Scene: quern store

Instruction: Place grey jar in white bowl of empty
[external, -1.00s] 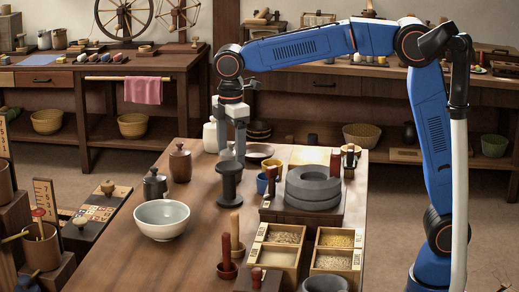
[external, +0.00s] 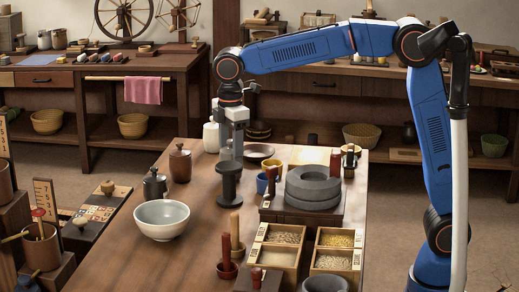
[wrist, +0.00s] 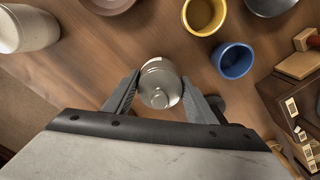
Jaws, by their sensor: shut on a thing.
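The grey jar (wrist: 160,86), pale and shiny with a lid, is between my fingertips in the wrist view. My gripper (external: 232,150) is shut on it, low over the back of the table behind a black spool; the jar is mostly hidden by the fingers in the external view. The wrist view also shows my gripper (wrist: 161,80) with a finger on each side of the jar. I cannot tell whether the jar touches the table. The white bowl (external: 162,220) stands at the table's front left, looks empty and is outside the wrist view.
The black spool (external: 229,185), a brown lidded jar (external: 180,163) and a dark lidded jar (external: 154,187) stand between gripper and bowl. A white bottle (external: 211,138) is left. A blue cup (wrist: 233,60), yellow cup (wrist: 204,14) and stone quern (external: 313,185) are right.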

